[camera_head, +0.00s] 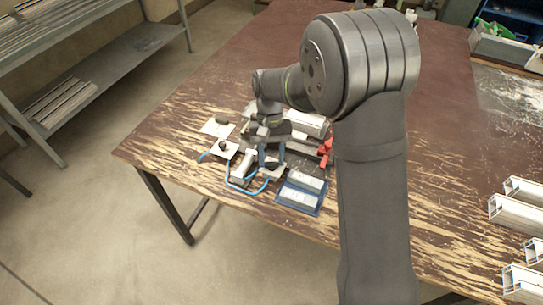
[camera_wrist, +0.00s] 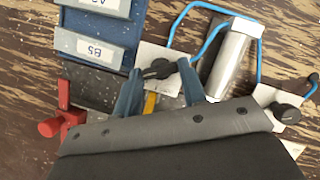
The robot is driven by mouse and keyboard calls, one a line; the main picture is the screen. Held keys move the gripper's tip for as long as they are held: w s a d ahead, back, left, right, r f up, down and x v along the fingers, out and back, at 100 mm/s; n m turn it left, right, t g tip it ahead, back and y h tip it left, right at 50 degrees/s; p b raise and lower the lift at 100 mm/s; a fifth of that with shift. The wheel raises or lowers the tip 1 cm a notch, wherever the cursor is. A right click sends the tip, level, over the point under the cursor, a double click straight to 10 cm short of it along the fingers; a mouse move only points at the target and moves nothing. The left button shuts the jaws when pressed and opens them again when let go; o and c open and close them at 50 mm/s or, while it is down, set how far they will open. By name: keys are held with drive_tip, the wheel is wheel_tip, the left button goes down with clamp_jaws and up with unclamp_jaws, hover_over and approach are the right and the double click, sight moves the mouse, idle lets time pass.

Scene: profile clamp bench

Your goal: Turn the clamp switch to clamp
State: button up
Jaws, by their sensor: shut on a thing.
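A black switch knob (camera_wrist: 160,68) sits on a pale plate (camera_wrist: 152,54) in the wrist view. My gripper (camera_wrist: 160,70) has its two blue fingers on either side of this knob and is shut on it. The knob's pointed end faces left; I cannot read any marking for clamp. In the head view my gripper (camera_head: 271,157) reaches down among the fixtures, and its wrist hides part of them. A second black knob (camera_wrist: 285,113) on another pale plate is at the right of the wrist view.
A metal cylinder (camera_wrist: 230,58) with blue hoses stands close right of the fingers. A blue block (camera_wrist: 98,35) with labels lies upper left, and a red clamp part (camera_wrist: 62,122) lower left. Aluminium profiles (camera_head: 515,212) lie at the table's right.

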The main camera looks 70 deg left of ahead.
drive_tip(key=o, duration=1)
drive_tip(key=v, duration=1.7)
drive_tip(key=shift+a+r, duration=0.15)
drive_tip(key=shift+r, duration=0.05)
drive_tip(key=shift+f, duration=0.1)
drive_tip(key=x, duration=1.7)
drive_tip(key=shift+d+f, duration=0.1)
drive_tip(key=shift+d, duration=0.1)
drive_tip(key=shift+a, duration=0.1)
